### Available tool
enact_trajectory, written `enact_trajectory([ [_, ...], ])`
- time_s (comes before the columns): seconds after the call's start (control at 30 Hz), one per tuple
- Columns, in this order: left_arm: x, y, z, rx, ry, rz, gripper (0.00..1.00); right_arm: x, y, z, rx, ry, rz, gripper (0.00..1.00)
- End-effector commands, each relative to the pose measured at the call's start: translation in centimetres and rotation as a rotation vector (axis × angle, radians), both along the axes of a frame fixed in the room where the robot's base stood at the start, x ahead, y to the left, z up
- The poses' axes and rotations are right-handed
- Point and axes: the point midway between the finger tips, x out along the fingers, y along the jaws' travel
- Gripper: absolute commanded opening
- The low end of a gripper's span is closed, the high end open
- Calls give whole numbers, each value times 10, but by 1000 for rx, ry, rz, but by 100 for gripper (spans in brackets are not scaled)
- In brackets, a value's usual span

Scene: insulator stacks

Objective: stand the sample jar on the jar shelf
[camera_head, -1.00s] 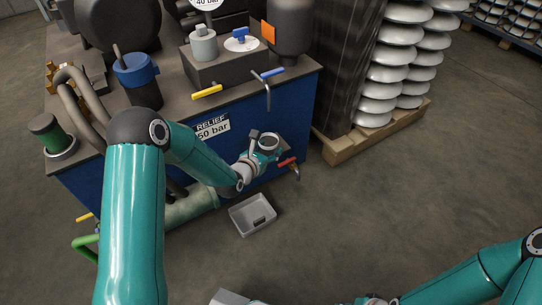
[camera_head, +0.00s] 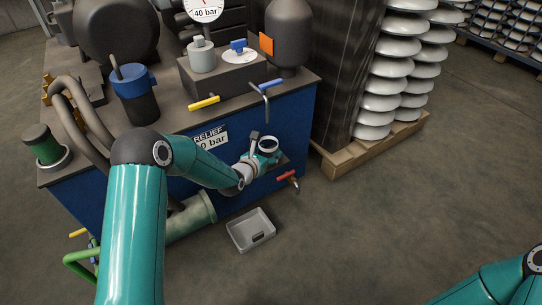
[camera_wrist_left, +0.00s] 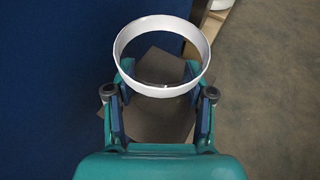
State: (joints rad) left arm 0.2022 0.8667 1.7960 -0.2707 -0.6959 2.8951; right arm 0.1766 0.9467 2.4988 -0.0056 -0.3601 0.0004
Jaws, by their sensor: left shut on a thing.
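The sample jar (camera_head: 268,145) is a short round vessel with a white rim and dark inside. My left gripper (camera_head: 264,154) is shut on it, beside the blue cabinet's front. In the left wrist view the jar's open rim (camera_wrist_left: 160,91) shows between the two fingers of the left gripper (camera_wrist_left: 160,82). A dark flat plate, seemingly the jar shelf (camera_wrist_left: 150,122), lies below the jar there. Its edge (camera_head: 284,161) shows beside the gripper in the head view. Whether the jar touches the shelf I cannot tell. My right gripper is out of view.
A grey tray (camera_head: 238,232) is on the floor below. The blue cabinet (camera_head: 293,120) carries pipes, a gauge and valves. White insulator stacks (camera_head: 378,103) stand on a pallet to the right. Open floor lies in front.

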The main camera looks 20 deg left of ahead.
Motion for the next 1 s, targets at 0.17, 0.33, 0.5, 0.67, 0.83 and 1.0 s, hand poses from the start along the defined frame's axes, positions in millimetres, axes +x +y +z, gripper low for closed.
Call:
enact_trajectory([
  [0.17, 0, 0, 0, 0, 0, 0, 18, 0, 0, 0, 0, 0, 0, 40],
  [0.33, 0, -1, 0, 1, 0, 0, 58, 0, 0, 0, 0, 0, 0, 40],
  [0.5, 0, -1, 0, 1, 0, -1, 83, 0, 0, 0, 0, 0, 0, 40],
  [0.67, 0, -1, 0, 0, 0, 0, 83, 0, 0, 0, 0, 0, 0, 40],
  [0.83, -1, 0, 0, 0, 1, 0, 83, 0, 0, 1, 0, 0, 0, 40],
  [1.0, -12, 1, 5, 0, 2, -1, 83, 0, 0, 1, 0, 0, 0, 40],
])
